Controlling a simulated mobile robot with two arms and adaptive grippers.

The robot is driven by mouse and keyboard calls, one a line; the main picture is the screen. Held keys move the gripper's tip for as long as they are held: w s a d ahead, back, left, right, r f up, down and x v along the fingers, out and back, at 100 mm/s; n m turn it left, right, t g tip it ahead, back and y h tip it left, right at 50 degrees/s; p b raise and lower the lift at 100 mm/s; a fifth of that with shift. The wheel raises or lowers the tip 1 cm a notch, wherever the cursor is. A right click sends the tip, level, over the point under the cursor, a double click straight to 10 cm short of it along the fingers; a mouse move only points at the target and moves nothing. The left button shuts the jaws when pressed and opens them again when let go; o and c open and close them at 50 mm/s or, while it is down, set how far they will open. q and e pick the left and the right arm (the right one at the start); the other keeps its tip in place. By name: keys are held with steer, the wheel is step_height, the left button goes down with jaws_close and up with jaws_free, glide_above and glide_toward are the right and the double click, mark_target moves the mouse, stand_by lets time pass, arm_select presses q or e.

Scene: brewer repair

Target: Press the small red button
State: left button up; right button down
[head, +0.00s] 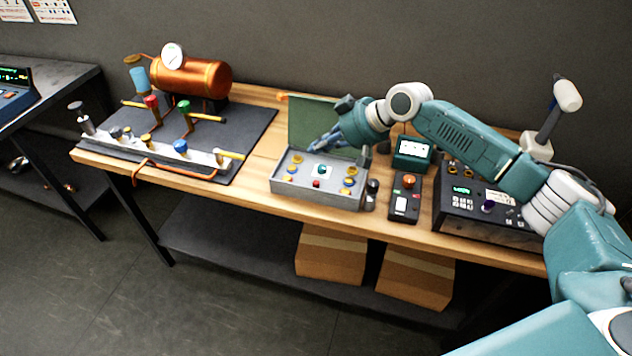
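A small red button (316,184) sits on the front part of the grey control box (318,201), among several yellow, blue and teal buttons. The box's green lid (302,122) stands open behind it. My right gripper (314,149) is above the back edge of the box, pointing down and left, apart from the red button. Its fingers look close together, but their gap is too small to judge. My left gripper is not in view.
Right of the box stand a dark handheld panel (402,208) with a larger orange-red knob, a small screen unit (412,152) and a black console (484,218). A copper boiler (190,76) and valve manifold (150,152) occupy the left. Bare wood lies between manifold and box.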

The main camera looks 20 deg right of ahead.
steer(key=b, duration=0.7)
glide_above(318, 183)
step_height(318, 183, down, 8)
steer(key=shift+r, duration=0.25)
steer(key=shift+f, duration=0.6)
steer(key=shift+f, duration=0.1)
stand_by(0.3)
steer(key=shift+f, duration=0.35)
steer(key=shift+f, duration=0.4)
stand_by(0.5)
stand_by(0.4)
steer(key=shift+r+p, duration=0.5)
steer(key=shift+r, duration=0.3)
